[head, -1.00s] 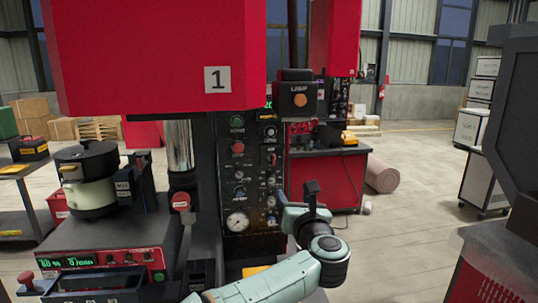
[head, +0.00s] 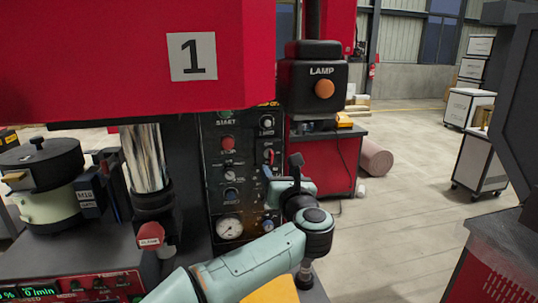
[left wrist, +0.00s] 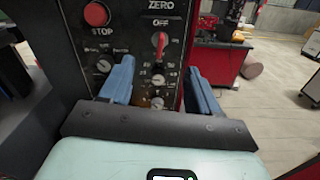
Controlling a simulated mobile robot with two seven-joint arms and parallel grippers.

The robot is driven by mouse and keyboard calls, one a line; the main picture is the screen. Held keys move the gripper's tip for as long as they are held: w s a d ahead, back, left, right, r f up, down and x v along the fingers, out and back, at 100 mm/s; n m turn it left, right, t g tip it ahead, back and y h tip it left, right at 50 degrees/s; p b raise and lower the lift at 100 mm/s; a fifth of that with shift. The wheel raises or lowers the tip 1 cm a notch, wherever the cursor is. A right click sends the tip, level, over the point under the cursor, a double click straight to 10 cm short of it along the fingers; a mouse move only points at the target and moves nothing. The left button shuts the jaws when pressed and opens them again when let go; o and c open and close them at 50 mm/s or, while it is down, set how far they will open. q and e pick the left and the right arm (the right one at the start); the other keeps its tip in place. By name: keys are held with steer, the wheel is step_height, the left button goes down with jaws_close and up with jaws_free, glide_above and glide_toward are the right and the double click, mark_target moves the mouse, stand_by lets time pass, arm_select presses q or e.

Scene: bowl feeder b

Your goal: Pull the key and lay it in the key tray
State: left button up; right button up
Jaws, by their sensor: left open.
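The red key (left wrist: 159,43) stands in the switch marked OFF on the black control panel (left wrist: 135,17) in the left wrist view. In the head view it is a small red spot (head: 268,155) on the panel. My left gripper (left wrist: 158,68) is open, with its blue fingers apart to either side of the key's column and nothing between them. In the head view the left gripper (head: 278,178) is at the panel's right edge, near the lower knobs. I cannot make out the key tray in either view. My right gripper is not in view.
A red STOP button (left wrist: 97,14), knobs and a gauge (head: 229,227) share the panel. A lamp box (head: 313,85) juts out above the gripper. A red press head (head: 130,55) hangs at upper left. A dark machine (head: 500,240) stands at right, with open floor between.

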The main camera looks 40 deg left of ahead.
mark_target(272, 159)
arm_select(q)
steer(key=p+x, duration=0.4)
steer(key=x, duration=0.4)
steer(key=shift+w+a+r, duration=0.1)
steer(key=shift+a, duration=0.2)
steer(key=shift+w+a, duration=0.15)
steer(key=shift+w, duration=0.05)
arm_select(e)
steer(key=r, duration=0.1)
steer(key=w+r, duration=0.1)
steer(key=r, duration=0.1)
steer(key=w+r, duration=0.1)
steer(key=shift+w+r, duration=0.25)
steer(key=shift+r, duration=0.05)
arm_select(q)
steer(key=shift+b, duration=0.35)
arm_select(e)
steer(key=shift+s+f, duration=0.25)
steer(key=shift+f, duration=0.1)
arm_select(q)
steer(key=shift+s, duration=0.1)
jaws_close()
